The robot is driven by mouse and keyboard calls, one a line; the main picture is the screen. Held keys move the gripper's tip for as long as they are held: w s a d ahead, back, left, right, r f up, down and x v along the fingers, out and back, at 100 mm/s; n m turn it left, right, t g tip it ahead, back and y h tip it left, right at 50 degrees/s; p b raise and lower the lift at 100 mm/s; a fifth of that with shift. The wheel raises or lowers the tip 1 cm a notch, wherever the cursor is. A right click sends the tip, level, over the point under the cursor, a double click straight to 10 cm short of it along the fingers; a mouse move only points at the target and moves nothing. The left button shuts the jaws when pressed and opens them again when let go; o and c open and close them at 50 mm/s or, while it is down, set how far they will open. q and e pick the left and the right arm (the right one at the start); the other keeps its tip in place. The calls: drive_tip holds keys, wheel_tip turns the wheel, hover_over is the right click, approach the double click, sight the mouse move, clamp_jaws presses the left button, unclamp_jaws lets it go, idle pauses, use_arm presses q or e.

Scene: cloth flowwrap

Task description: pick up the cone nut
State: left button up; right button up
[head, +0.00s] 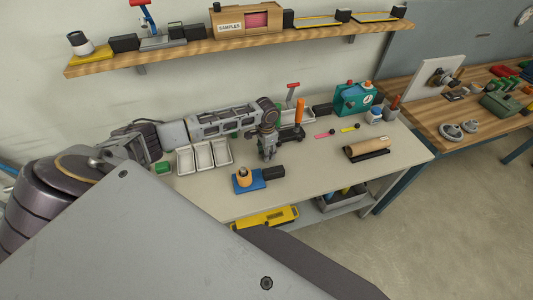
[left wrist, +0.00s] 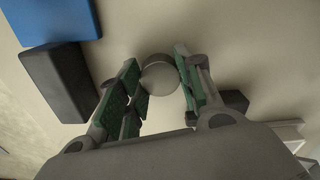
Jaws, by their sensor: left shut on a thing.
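My left gripper (head: 267,156) reaches in from the left over the middle of the pale workbench, pointing down. In the left wrist view its green-padded fingers are shut on a round, pale grey piece, the cone nut (left wrist: 158,74). The piece sits between the fingertips, with its rounded end showing. In the head view the gripper hides the nut, and I cannot tell whether it touches the bench top. My right gripper is not in view.
A blue block with an orange-topped part (head: 245,178) and a black block (head: 273,172) stand in front of the gripper. White trays (head: 204,155) lie to its left. An orange-handled tool (head: 299,112) stands behind it. The bench (head: 320,185) is clear to the right front.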

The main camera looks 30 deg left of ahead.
use_arm(q)
drive_tip(key=shift+r, duration=0.15)
wheel_tip(320, 180, up, 10)
idle(0.6)
idle(0.4)
